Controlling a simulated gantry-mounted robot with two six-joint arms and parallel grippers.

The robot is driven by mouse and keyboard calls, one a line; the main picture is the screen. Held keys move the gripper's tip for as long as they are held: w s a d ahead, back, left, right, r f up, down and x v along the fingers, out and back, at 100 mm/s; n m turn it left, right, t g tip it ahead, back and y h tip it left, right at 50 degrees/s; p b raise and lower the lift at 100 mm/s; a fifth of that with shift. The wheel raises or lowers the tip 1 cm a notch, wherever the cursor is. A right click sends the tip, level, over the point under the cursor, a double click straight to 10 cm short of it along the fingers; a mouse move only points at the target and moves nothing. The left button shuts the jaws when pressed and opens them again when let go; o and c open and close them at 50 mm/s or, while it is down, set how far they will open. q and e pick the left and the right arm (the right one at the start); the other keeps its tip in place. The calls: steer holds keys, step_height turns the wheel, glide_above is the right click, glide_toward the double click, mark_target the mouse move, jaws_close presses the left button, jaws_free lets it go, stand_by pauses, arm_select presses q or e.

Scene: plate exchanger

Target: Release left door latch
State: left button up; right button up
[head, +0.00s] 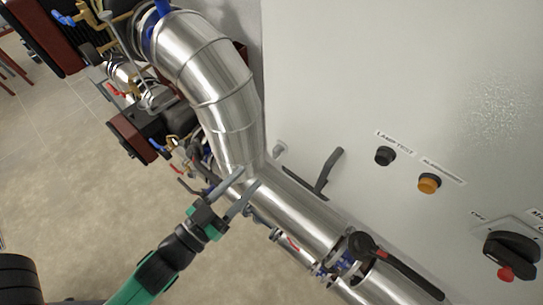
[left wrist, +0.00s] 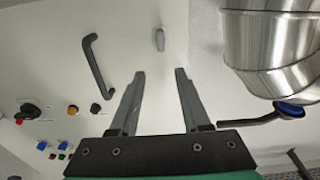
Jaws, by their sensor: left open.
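A small light grey latch (head: 279,148) sits on the pale cabinet door near its left edge. It also shows in the left wrist view (left wrist: 159,40), just beyond the fingertips and roughly centred between them. My left gripper (head: 248,178) is open and empty, apart from the latch, and appears in front of the metal pipe in the head view. Its two fingers (left wrist: 160,72) point towards the door in the left wrist view. A dark bent door handle (head: 328,172) is to the right of the latch; it shows in the left wrist view (left wrist: 97,65) to the left. My right gripper is in neither view.
A large shiny insulated pipe (head: 212,70) runs close to the door and the left gripper. A dark valve lever (left wrist: 250,120) is close to the right finger in the left wrist view. A black button (head: 385,156), orange button (head: 429,183) and rotary switch (head: 510,250) are at right.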

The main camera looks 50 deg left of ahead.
mark_target(273, 156)
arm_select(q)
steer(key=shift+g, duration=0.3)
steer(key=w+b, duration=0.1)
steer(key=w, duration=0.1)
steer(key=w+a+f+b, duration=0.1)
steer(key=w+b, duration=0.1)
steer(key=w+f+b, duration=0.1)
steer(key=w+b, duration=0.1)
steer(key=shift+w+a, duration=0.2)
steer(key=shift+w, duration=0.2)
steer(key=shift+w+a+r+p, duration=0.1)
steer(key=shift+w+p, duration=0.1)
steer(key=shift+w, duration=0.4)
steer(key=shift+w+a+r+p, duration=0.1)
steer(key=shift+w+p, duration=0.05)
steer(key=shift+w, duration=0.4)
steer(key=shift+w+f, duration=0.1)
steer(key=shift+w, duration=0.3)
jaws_close()
